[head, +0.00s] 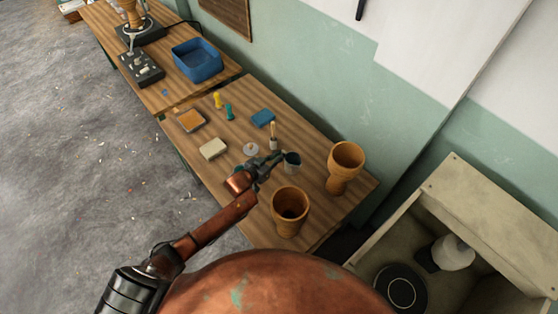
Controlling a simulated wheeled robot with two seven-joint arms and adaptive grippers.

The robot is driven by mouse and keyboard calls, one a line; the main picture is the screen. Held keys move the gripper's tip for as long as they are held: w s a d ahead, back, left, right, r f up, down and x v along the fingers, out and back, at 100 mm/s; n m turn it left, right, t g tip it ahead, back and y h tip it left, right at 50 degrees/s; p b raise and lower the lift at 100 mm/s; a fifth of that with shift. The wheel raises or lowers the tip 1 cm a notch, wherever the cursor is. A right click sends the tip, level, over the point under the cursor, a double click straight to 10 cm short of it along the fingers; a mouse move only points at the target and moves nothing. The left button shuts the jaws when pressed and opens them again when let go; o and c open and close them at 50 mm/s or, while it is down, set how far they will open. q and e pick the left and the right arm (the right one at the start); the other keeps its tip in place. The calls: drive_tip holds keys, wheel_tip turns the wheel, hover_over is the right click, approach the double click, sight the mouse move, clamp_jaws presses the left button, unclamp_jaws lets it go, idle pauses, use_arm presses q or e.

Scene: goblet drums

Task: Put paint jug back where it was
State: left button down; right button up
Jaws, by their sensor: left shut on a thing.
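A small dark paint jug (291,165) with a paler lower part is at the right end of my left gripper (272,162), over the wooden table (325,218). The gripper is shut on the jug; its fingers partly hide the jug's left side. I cannot tell whether the jug touches the table or is held just above it. One clay goblet drum (290,211) stands in front of the jug, and another goblet drum (345,167) stands to its right. My right gripper is not in view.
A brush in a small holder (273,137), a blue block (263,117), a cream block (213,149) and an orange pad (191,120) lie behind the gripper. A blue basin (196,60) stands farther back. A deep open box (480,190) is at right.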

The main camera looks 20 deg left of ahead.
use_arm(q)
drive_tip(key=shift+w+f, duration=0.25)
drive_tip(key=shift+f, duration=0.15)
drive_tip(key=shift+f+b, duration=0.45)
drive_tip(key=shift+f, duration=0.85)
drive_tip(key=shift+f, duration=0.2)
drive_tip(key=c, duration=2.1)
unclamp_jaws()
drive_tip(key=shift+s, duration=0.1)
drive_tip(key=shift+r, duration=0.25)
drive_tip(key=p+v, duration=0.2)
drive_tip(key=v, duration=1)
